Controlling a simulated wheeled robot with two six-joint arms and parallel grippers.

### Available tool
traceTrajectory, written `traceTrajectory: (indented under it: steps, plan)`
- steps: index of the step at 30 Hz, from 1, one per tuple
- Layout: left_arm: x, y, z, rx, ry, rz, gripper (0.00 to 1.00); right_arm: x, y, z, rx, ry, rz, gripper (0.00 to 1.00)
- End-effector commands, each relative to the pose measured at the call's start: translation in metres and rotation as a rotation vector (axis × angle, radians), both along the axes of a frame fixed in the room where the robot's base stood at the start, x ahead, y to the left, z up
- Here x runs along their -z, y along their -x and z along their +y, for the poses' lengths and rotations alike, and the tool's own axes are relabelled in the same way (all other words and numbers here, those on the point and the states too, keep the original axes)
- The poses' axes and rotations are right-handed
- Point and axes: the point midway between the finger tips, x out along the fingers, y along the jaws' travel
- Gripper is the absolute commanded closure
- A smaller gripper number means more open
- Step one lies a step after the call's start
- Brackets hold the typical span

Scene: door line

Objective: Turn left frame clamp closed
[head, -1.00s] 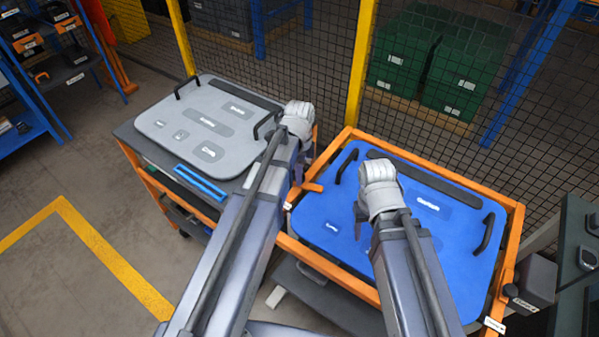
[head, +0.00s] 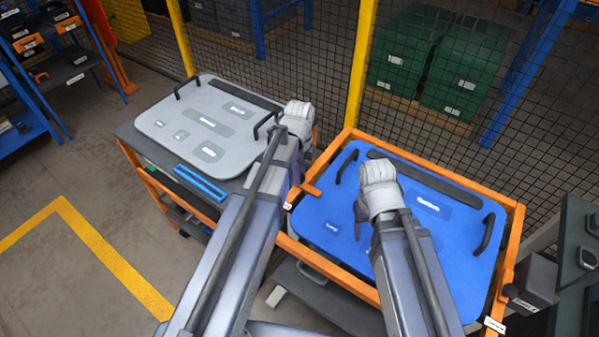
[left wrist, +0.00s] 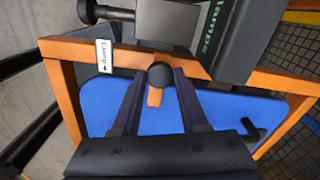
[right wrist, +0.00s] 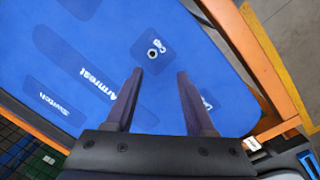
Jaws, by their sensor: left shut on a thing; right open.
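The left frame clamp is a short orange lever (head: 311,188) with a dark round knob (left wrist: 160,75), on the left rim of the orange frame (head: 285,242). My left gripper (head: 302,172) is at this clamp. In the left wrist view, its two fingers stand either side of the knob and orange lever, shut on the clamp. A white clamp label (left wrist: 104,56) is on the frame beside it. The blue panel (head: 400,255) lies inside the frame. My right gripper (right wrist: 159,74) is open and empty over the blue panel.
A grey panel (head: 165,125) with black handles lies on a cart to the left. Black handles (head: 486,233) stand up from the blue panel. A dark box (head: 533,280) is at the frame's right corner. A mesh fence with a yellow post (head: 360,65) stands behind.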

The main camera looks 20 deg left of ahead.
Motion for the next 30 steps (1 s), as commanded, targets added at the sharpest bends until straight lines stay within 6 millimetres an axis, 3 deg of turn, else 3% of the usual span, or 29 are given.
traceTrajectory:
  steps: [3, 4, 11, 22, 30]
  plan:
    - [0.000, 0.000, 0.000, 0.004, 0.000, 0.000, 1.00, 0.000, 0.000, 0.000, 0.000, 0.000, 0.000, 0.46]
    - [0.000, 0.000, 0.000, 0.004, 0.000, 0.000, 0.53, 0.000, 0.000, 0.000, 0.000, 0.000, 0.000, 0.46]
    - [0.000, 0.000, 0.000, 0.002, 0.000, 0.000, 0.28, 0.000, 0.000, 0.000, 0.000, 0.000, 0.000, 0.46]
    - [-0.003, 0.000, 0.000, 0.001, 0.000, 0.000, 0.27, -0.003, 0.000, 0.000, 0.000, 0.000, 0.000, 0.46]
    - [-0.026, 0.000, 0.000, 0.001, 0.000, 0.000, 0.27, -0.026, 0.000, 0.000, -0.001, 0.000, 0.000, 0.46]
